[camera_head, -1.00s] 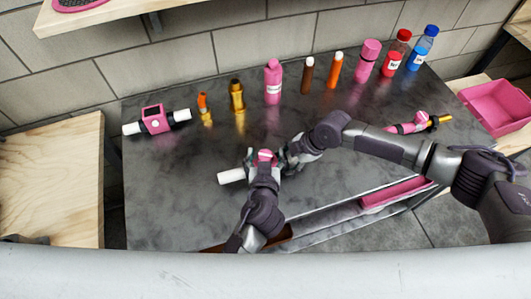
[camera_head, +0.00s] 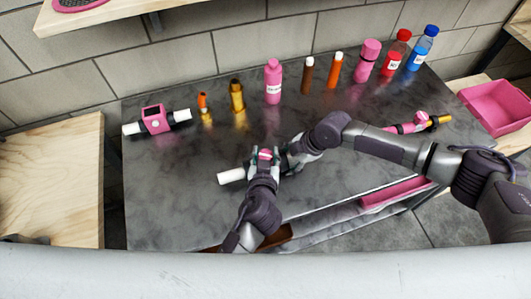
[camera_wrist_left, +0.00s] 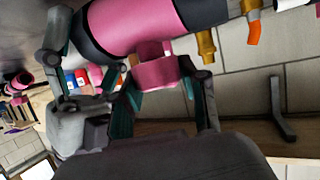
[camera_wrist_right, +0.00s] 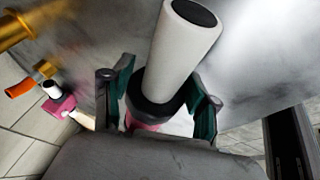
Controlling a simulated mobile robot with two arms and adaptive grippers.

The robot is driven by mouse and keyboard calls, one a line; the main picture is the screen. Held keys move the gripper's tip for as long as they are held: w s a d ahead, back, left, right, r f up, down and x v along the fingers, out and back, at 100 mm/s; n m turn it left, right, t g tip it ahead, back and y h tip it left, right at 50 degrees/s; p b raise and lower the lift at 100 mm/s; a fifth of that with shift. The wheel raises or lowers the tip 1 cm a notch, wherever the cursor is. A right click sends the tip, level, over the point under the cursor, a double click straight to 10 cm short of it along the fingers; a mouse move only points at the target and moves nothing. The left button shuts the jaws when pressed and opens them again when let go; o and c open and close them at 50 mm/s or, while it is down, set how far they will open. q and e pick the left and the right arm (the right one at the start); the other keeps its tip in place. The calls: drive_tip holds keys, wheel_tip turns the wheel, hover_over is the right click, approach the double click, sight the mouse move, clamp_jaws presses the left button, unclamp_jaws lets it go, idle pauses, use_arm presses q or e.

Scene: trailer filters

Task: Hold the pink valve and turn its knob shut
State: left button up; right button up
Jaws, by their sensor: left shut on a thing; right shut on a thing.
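The pink valve, with white pipe ends and black rings, lies tilted in front of me; its left white pipe (camera_head: 231,177) sticks out past my left gripper. My left gripper (camera_head: 264,157) is shut on the pink knob (camera_wrist_left: 155,73). In the left wrist view the pink valve body (camera_wrist_left: 150,22) passes just beyond the fingers. My right gripper (camera_head: 289,156) is shut on the valve's right end. In the right wrist view its fingers sit on both sides near the black ring (camera_wrist_right: 152,108), with a white pipe (camera_wrist_right: 182,48) pointing away. Most of the valve body is hidden in the head view.
Another pink valve (camera_head: 155,119) lies at the table's left, and a pink part with an orange end (camera_head: 415,125) at the right. Several bottles, including a pink one (camera_head: 273,82), stand along the back. A pink bin (camera_head: 497,107) is at the far right.

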use_arm(q)
drive_tip(key=m+h, duration=0.2)
drive_tip(key=shift+a+h, duration=0.1)
drive_tip(key=shift+h, duration=0.2)
drive_tip(key=m+g+h, duration=0.1)
drive_tip(key=m+h, duration=0.1)
drive_tip(key=m+g+h, duration=0.1)
drive_tip(key=m+h, duration=0.2)
drive_tip(key=shift+w+r+g, duration=0.1)
drive_tip(key=shift+w+g, duration=0.05)
drive_tip(key=shift+g, duration=0.15)
drive_tip(key=m+g+h, duration=0.1)
drive_tip(key=m, duration=0.1)
drive_tip(key=d+m+g+h, duration=0.1)
drive_tip(key=m+g+h, duration=0.1)
drive_tip(key=shift+s+r+g, duration=0.1)
drive_tip(key=shift+s+g, duration=0.1)
drive_tip(key=shift+g, duration=0.1)
use_arm(e)
drive_tip(key=shift+a, duration=0.15)
use_arm(q)
drive_tip(key=shift+m+g, duration=0.3)
drive_tip(key=shift+s+a+h, duration=0.1)
drive_tip(key=shift+a+h, duration=0.05)
drive_tip(key=shift+h, duration=0.25)
drive_tip(key=o, duration=1.2)
drive_tip(key=shift+a, duration=0.1)
